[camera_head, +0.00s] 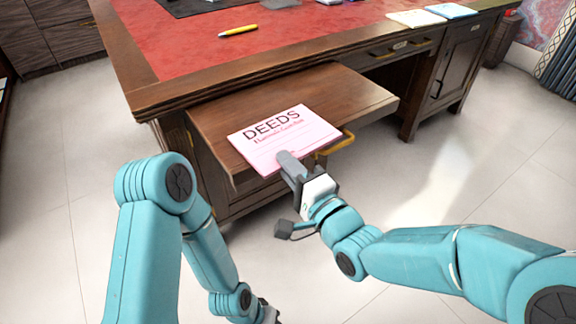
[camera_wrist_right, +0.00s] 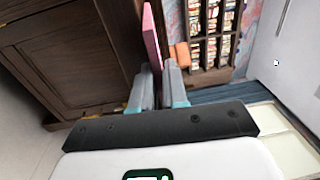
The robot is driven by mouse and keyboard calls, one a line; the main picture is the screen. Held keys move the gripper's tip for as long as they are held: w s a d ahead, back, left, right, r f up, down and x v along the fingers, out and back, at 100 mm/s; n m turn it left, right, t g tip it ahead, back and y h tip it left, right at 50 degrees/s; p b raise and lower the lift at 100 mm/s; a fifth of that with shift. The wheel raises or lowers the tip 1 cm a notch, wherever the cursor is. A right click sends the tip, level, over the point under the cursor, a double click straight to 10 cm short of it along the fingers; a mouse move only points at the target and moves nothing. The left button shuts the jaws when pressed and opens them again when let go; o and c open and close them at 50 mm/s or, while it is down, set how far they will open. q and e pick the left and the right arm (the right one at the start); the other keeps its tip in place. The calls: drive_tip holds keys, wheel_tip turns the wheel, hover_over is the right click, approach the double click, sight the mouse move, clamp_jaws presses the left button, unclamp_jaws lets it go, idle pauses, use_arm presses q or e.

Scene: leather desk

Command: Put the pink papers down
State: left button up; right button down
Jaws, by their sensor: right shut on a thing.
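The pink papers (camera_head: 285,137), a flat sheet or stack headed "DEEDS", are over the pulled-out wooden board (camera_head: 350,95) at the front of the desk. My right gripper (camera_head: 288,160) is shut on their near edge. In the right wrist view, the pink papers (camera_wrist_right: 151,38) show edge-on between the two fingers of my right gripper (camera_wrist_right: 159,85). I cannot tell whether the papers touch the board. My left arm comes in from the left and bends down; its fingers are cut off by the bottom edge.
Light papers (camera_head: 416,18) and a blue-white booklet (camera_head: 452,10) lie at the right. A brass handle (camera_head: 338,143) is at the board's front. Bare board shows around the papers.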

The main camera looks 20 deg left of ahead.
drive_tip(key=shift+f, duration=0.2)
drive_tip(key=c, duration=1.1)
unclamp_jaws()
drive_tip(key=shift+c, duration=0.2)
drive_tip(key=shift+r, duration=0.1)
drive_tip(key=p+v, duration=0.1)
drive_tip(key=v, duration=1.1)
